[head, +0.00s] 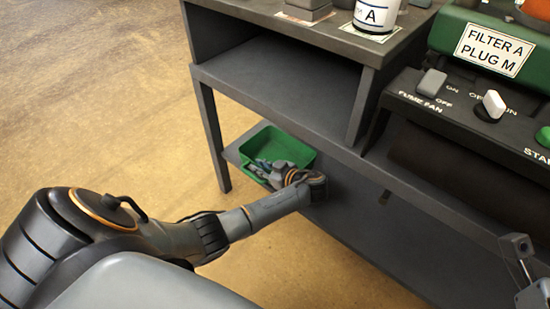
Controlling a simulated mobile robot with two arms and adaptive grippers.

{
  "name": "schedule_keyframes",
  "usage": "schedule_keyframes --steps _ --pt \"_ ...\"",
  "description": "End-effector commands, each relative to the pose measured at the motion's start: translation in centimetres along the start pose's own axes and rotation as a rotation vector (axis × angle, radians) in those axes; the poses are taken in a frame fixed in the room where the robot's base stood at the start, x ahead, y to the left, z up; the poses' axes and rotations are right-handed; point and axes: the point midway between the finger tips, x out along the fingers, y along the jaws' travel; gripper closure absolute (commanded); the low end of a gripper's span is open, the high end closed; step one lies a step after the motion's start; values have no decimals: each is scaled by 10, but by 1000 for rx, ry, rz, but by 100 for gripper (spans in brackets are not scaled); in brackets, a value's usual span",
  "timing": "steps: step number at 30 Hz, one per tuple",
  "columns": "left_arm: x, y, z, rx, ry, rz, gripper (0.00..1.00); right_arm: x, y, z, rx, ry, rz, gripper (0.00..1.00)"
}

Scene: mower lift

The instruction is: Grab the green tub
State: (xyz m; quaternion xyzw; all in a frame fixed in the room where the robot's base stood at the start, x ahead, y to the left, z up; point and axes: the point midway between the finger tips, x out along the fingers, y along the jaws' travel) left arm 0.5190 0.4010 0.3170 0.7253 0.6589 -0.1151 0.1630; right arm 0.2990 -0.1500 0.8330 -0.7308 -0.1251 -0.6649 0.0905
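The green tub (296,146) sits on the lower shelf of the dark grey bench, near its left end. My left gripper (262,168) reaches in from the lower left, with its fingers over the near part of the tub. The gripper hides part of the tub's inside and near rim. I cannot tell whether the fingers touch the rim or how far apart they are. At the lower right edge, a grey jointed part (516,246) shows, perhaps of my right gripper. It is cut off by the frame, so its state is unclear.
The bench's upper shelf (290,85) and leg (211,135) stand above and left of the tub. On top are a white container marked A (374,16) and a green unit labelled "FILTER A PLUG M" (493,49). A switch panel (460,105) is at right. Open floor lies left.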

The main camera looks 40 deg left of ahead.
Motion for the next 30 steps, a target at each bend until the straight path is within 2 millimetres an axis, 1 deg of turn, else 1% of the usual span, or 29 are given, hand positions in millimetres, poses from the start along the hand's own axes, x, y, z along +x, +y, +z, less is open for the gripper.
schedule_keyframes --steps 5,6,8,9,23,30 --pt "0 0 0 0 0 0 85 1 0 0 0 0 0 60" --pt "0 0 0 0 0 0 87 1 0 0 0 0 0 60" --pt "0 0 0 0 0 0 99 0 0 0 0 0 0 60" --pt "0 0 0 0 0 0 100 0 0 0 0 0 0 60" --pt "0 1 -2 -2 1 1 100 1 0 0 1 -1 0 60" --pt "6 5 -11 -2 2 2 100 2 0 -1 1 1 2 60"
